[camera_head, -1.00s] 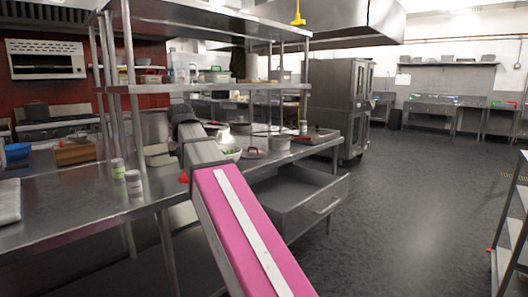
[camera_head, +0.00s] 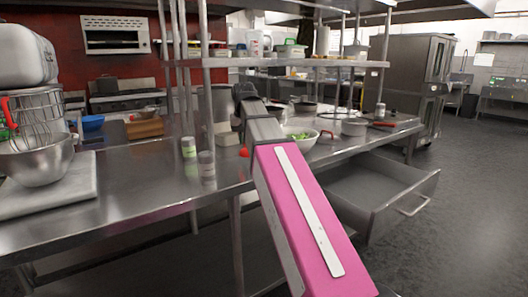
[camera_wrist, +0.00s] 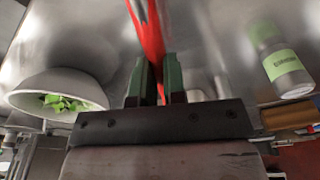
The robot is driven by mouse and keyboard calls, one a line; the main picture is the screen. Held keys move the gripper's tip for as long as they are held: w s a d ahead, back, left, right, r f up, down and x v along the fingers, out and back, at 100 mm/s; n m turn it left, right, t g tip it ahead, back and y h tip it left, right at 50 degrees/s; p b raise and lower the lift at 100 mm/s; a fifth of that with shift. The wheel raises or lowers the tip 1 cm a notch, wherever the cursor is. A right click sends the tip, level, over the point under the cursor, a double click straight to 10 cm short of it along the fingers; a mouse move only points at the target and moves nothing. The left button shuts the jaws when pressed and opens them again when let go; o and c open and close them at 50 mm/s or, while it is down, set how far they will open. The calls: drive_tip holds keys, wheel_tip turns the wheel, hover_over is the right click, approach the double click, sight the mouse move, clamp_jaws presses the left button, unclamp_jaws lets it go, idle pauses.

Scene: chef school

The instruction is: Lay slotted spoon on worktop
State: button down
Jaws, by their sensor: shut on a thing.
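My gripper (camera_wrist: 154,88) is shut on a red-handled utensil, taken to be the slotted spoon (camera_wrist: 149,30), which runs up out of the wrist view between the green-sided fingers. Its slotted end cannot be made out. In the head view my arm hides the gripper; a small red bit (camera_head: 244,152) shows beside the arm and may be part of the spoon. The steel worktop (camera_head: 130,185) stretches under and left of my arm. Whether the spoon touches it cannot be told.
Two spice jars (camera_head: 188,147) stand left of my arm. A mixer (camera_head: 30,110) stands on a pale slab (camera_head: 60,195) far left. An open drawer (camera_head: 385,195) juts out. Worktop between slab and jars is clear.

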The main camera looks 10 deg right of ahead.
drive_tip(key=w+d+f, duration=0.1)
drive_tip(key=w, duration=0.1)
drive_tip(key=w+d+f, duration=0.3)
drive_tip(key=w+f, duration=0.1)
drive_tip(key=shift+w+d, duration=0.3)
drive_tip(key=shift+w, duration=0.05)
drive_tip(key=shift+f, duration=2)
drive_tip(key=shift+f, duration=0.15)
drive_tip(key=c, duration=1.2)
unclamp_jaws()
drive_tip(key=r, duration=0.4)
drive_tip(key=s+r, duration=0.1)
drive_tip(key=r, duration=0.7)
drive_tip(key=shift+s+r, duration=0.15)
drive_tip(key=shift+s, duration=0.2)
